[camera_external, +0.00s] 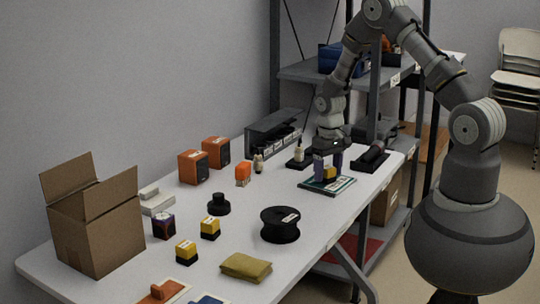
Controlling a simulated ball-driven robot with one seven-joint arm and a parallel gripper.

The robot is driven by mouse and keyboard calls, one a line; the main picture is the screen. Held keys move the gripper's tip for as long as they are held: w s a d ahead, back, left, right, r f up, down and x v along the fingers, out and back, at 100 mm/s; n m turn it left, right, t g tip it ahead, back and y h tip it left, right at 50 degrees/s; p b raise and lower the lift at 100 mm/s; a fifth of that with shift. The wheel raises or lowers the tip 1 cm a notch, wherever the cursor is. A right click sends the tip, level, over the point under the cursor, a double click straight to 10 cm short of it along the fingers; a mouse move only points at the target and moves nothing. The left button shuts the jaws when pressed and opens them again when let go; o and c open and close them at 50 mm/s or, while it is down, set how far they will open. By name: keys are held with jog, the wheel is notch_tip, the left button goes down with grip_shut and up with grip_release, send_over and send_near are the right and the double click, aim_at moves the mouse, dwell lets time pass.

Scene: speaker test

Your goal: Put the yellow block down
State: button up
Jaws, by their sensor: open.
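A small yellow block (329,173) sits on a flat dark board with a pale, teal-edged border (343,184), towards the far right of the white table. My gripper (328,170) points down over it with its two purplish fingers apart, one on each side of the block. Whether either finger touches the block is too small to tell. Two more yellow blocks with black lower parts stand nearer the front, one at the middle (210,228) and one closer (186,251).
An open cardboard box (98,225) stands at the left. Two orange speakers (193,167) are by the wall. A black spool (280,225) and an olive pouch (246,267) lie in front. A dark cylinder on a base (371,157) is close right of my gripper.

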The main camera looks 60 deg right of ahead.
notch_tip(320, 180, up, 12)
jog(key=p, duration=0.5)
notch_tip(320, 180, up, 17)
jog(key=n+t+h, duration=0.1)
jog(key=t, duration=0.3)
send_over(329, 167)
jog(key=w+a, duration=0.3)
jog(key=w, duration=0.5)
jog(key=w+a+r+n+t, duration=0.1)
jog(key=a+r+t, duration=0.1)
jog(key=r, duration=0.7)
jog(key=w+a+r+n+t, duration=0.1)
jog(key=a+r+t, duration=0.15)
jog(key=r, duration=0.75)
jog(key=s+a+r+t, duration=0.2)
jog(key=s+a+r, duration=0.1)
jog(key=r, duration=0.7)
jog(key=s+a+r+n+t, duration=0.1)
jog(key=s+a+r+t, duration=0.1)
jog(key=s+r, duration=0.4)
jog(key=s+a+r+t+y, duration=0.1)
jog(key=s+a+r+t, duration=0.2)
jog(key=r, duration=1.1)
jog(key=shift+s+a+n, duration=0.3)
jog(key=shift+s+a, duration=0.05)
jog(key=shift+s, duration=0.3)
jog(key=shift+o, duration=0.4)
